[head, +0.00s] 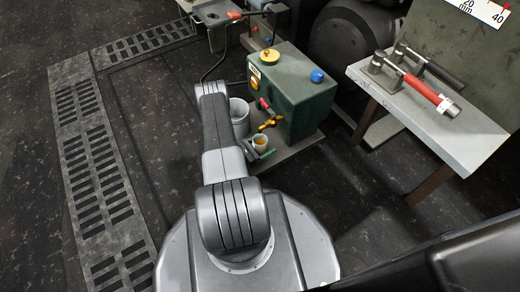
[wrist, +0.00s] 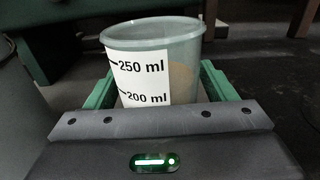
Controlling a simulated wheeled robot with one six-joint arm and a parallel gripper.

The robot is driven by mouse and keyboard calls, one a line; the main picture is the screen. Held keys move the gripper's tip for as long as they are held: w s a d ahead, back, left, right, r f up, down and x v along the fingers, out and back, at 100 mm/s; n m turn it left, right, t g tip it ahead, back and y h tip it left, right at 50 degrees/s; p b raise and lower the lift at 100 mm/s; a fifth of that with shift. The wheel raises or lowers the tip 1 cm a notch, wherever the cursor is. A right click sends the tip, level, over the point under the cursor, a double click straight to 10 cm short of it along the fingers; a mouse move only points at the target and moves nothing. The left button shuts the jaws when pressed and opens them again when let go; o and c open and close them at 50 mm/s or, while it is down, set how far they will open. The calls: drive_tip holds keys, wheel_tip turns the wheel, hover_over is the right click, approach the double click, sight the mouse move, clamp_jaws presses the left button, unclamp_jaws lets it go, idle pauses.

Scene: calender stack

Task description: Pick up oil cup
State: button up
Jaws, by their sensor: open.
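The oil cup (wrist: 185,50) is a translucent cup standing upright, with a white label marked 250 ml and 200 ml, and amber showing inside. In the head view the small cup (head: 260,140) sits in front of the dark green box on the low platform. My gripper (wrist: 158,78) is open, with one green finger on each side of the cup. In the head view my gripper (head: 258,153) is right at the cup, partly hidden by my arm. Whether the fingers touch the cup I cannot tell. The cup's lower part is hidden by my gripper body.
A dark green box (head: 300,95) with yellow and blue caps stands behind the cup. A yellow-orange valve (head: 269,123) juts out just above it. A grey bucket (head: 239,112) is to the left. A table (head: 470,130) with a red-handled tool stands at right.

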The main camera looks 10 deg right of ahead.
drive_tip(key=shift+c, duration=0.3)
drive_tip(key=c, duration=1.2)
drive_tip(key=shift+r, duration=0.15)
